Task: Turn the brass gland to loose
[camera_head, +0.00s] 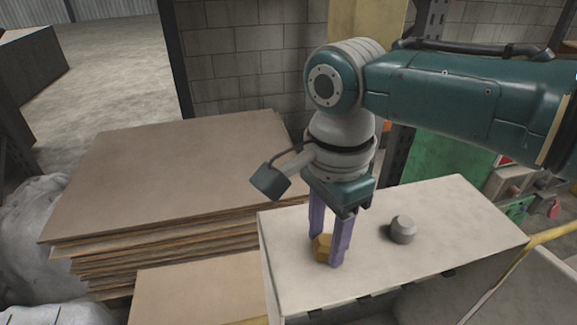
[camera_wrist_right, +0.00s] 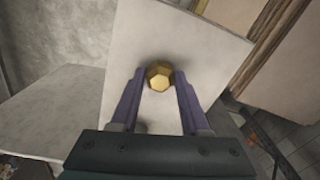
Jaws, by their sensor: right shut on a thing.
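The brass gland (camera_head: 322,247) is a faceted gold-coloured piece on the pale bench top (camera_head: 450,212). My right gripper (camera_head: 328,255) points down over it, with its two purple fingers on either side, shut on the gland. In the right wrist view the brass gland (camera_wrist_right: 160,77) sits between the fingertips of my right gripper (camera_wrist_right: 159,82). The fingers hide part of its sides. My left gripper is in neither view.
A grey faceted knob (camera_head: 402,229) stands on the bench just right of the gripper. A stack of brown sheets (camera_head: 170,180) lies to the left. A yellow rail (camera_head: 550,236) runs past the bench's right end. The bench's right part is clear.

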